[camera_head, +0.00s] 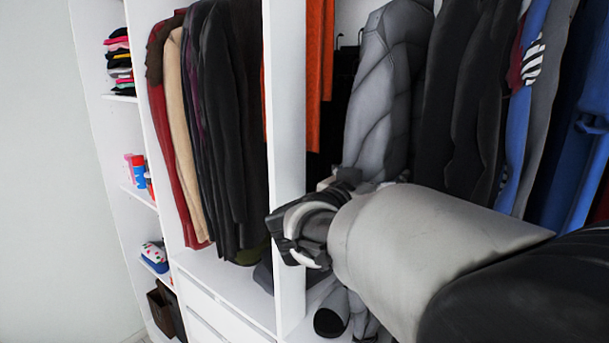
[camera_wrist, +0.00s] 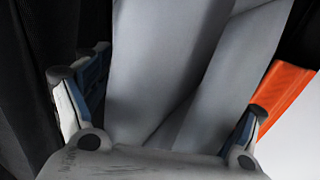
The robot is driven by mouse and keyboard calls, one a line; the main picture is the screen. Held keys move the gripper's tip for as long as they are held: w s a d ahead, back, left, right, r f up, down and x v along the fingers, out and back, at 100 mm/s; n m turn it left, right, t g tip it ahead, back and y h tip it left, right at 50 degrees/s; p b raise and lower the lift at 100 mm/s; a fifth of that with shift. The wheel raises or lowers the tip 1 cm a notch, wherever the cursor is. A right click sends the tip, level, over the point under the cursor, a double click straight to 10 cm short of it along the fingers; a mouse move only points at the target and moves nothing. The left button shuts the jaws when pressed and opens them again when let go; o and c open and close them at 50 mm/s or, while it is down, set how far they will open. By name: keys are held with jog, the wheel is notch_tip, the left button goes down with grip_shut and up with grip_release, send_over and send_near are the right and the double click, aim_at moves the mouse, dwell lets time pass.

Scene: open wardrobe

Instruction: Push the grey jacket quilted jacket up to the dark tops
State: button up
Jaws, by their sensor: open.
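The grey quilted jacket (camera_head: 378,90) hangs in the right bay of the wardrobe, in the head view. The dark tops (camera_head: 465,95) hang just to its right, close beside it. My gripper (camera_head: 348,182) is at the jacket's lower part, partly hidden by my own wrist. In the wrist view my gripper (camera_wrist: 165,95) has its fingers apart, with the grey jacket cloth (camera_wrist: 160,50) filling the space between and beyond them. I cannot tell whether the fingers touch the cloth. Dark cloth (camera_wrist: 25,95) shows at the left there.
An orange garment (camera_head: 320,55) hangs left of the grey jacket and shows in the wrist view (camera_wrist: 283,88). A white divider (camera_head: 287,110) separates the bays. Coats (camera_head: 215,120) fill the left bay. Blue clothes (camera_head: 585,110) hang at the far right. Dark-and-grey items (camera_head: 332,315) lie below my wrist.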

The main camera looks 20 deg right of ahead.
jog(key=v, duration=1.2)
jog(key=shift+s, duration=0.1)
jog(key=a+f+n+t+y+b, duration=0.5)
jog(key=a+f+n+y+b, duration=0.3)
jog(key=a+y, duration=0.55)
jog(key=s+f+n+g+y+b, duration=0.1)
jog(key=s+f+n+g+y, duration=0.15)
jog(key=s+f, duration=0.4)
jog(key=s+f+n+g+y+b, duration=0.1)
jog(key=s+f+g+b, duration=0.15)
jog(key=f, duration=0.65)
jog(key=s+d+f+g+h+b, duration=0.1)
jog(key=s+d+f+g, duration=0.2)
jog(key=s+f, duration=0.2)
jog(key=s+d+f+m+g+h, duration=0.1)
jog(key=s+d+f+g, duration=0.2)
jog(key=s+f, duration=0.3)
jog(key=s+d, duration=0.1)
jog(key=s, duration=0.2)
jog(key=shift+s+d+f+h+b, duration=0.15)
jog(key=shift+s+d+h+b, duration=0.15)
jog(key=shift+s+h+b, duration=0.1)
